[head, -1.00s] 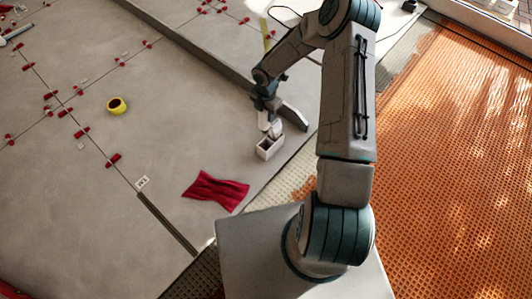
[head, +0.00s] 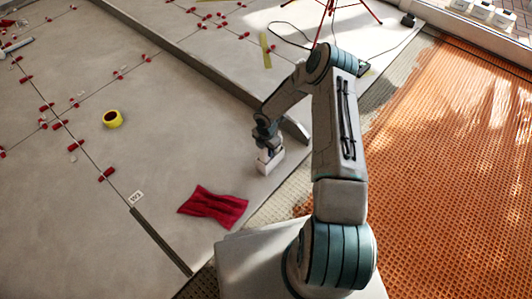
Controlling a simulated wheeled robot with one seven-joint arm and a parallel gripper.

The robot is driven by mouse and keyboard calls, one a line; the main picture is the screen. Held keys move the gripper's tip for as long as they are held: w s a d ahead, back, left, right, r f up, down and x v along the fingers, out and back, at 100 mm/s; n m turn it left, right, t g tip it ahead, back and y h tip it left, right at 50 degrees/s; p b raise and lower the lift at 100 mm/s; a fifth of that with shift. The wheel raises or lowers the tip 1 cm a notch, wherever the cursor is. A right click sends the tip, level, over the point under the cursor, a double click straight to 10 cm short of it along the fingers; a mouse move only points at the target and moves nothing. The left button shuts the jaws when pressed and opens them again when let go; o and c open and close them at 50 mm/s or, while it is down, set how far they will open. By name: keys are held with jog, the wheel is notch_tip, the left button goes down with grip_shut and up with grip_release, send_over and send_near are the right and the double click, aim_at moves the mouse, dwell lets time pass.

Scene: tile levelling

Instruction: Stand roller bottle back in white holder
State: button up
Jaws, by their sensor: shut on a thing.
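The white holder (head: 271,167) is a small box standing on the grey tile floor, near the tile edge beside the orange matting. My gripper (head: 266,149) is directly above it, pointing down and shut on the roller bottle (head: 263,155). Only a small pale part of the bottle shows between the gripper and the holder's top. The bottle's lower end is hidden, apparently within the holder's opening. I cannot tell whether it touches the bottom or stands fully upright.
A red cloth (head: 213,206) lies in front of the holder. A long grey bar (head: 185,52) runs behind the holder. Orange matting (head: 450,150) covers the right side.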

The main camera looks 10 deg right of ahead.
jog(key=shift+a+f, duration=0.15)
jog(key=shift+f, duration=0.7)
jog(key=o, duration=1)
jog(key=shift+r, duration=0.1)
jog(key=shift+c, duration=0.2)
jog(key=shift+f, duration=0.2)
notch_tip(320, 180, up, 14)
jog(key=p, duration=0.6)
jog(key=s+d+r+m+h, duration=0.1)
jog(key=s+r+m, duration=0.25)
jog(key=r, duration=0.55)
jog(key=s+d+r+m+h, duration=0.1)
jog(key=s+r+m, duration=0.2)
jog(key=r+m, duration=0.35)
jog(key=s+d+r+m+h, duration=0.1)
jog(key=s+r+m, duration=0.15)
jog(key=r, duration=0.75)
jog(key=s+a+r+m+y, duration=0.1)
jog(key=s+r+m, duration=0.5)
jog(key=s, duration=0.3)
jog(key=s+a+r+m+t+y, duration=0.1)
jog(key=s+a+r+m+y, duration=0.1)
jog(key=s+r+m, duration=0.4)
jog(key=s, duration=0.3)
jog(key=shift+s+a, duration=0.2)
jog(key=shift+s, duration=0.05)
